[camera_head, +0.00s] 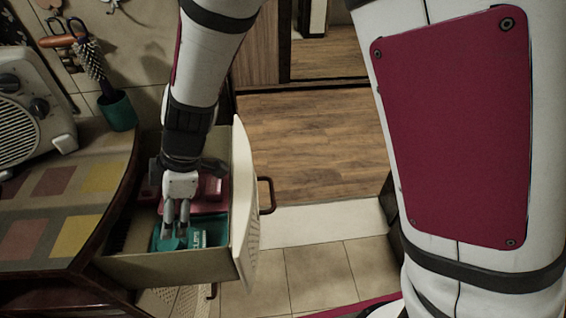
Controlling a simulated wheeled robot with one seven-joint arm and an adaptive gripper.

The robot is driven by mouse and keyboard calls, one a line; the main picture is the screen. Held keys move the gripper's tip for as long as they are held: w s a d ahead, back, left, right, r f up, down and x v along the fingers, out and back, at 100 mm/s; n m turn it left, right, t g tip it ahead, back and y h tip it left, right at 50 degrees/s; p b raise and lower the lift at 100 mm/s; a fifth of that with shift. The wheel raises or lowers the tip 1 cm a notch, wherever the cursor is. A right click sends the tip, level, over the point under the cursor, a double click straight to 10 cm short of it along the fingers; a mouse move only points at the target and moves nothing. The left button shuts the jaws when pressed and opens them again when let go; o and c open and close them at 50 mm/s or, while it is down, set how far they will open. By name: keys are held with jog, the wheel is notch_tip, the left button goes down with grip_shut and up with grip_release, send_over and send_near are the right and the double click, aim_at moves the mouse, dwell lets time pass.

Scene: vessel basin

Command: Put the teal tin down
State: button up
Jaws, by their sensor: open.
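My gripper (175,230) points down into an open drawer (160,267), with its fingers at the teal tin (210,236). The teal tin is low in the front part of the drawer and shows pale marks on it. My gripper is open, and its fingers cover part of the teal surface. I cannot tell whether the fingers touch the tin, or how the tin rests on the drawer floor.
A pinkish-red container (212,190) lies behind the tin in the drawer. The drawer's pale front (243,205) stands to the right. A teal cup (117,111) with a brush and a white radio (28,112) stand on the counter (50,213) at left.

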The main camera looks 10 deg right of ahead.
jog(key=s+d+r+m+t+h, duration=0.1)
jog(key=s+d+r+m+t, duration=0.15)
jog(key=d+r+m, duration=0.95)
jog(key=s+d+r+m+h, duration=0.1)
jog(key=s+d+m, duration=0.3)
jog(key=d, duration=0.6)
jog(key=s+d+r+m+h, duration=0.2)
jog(key=s+d+r+m, duration=0.1)
jog(key=s+d, duration=0.6)
jog(key=shift+s+d+r+m+t+h, duration=0.3)
jog(key=shift+d+r+m+t, duration=0.15)
jog(key=shift+d+r, duration=0.6)
jog(key=shift+d+f, duration=0.15)
jog(key=shift+f, duration=0.05)
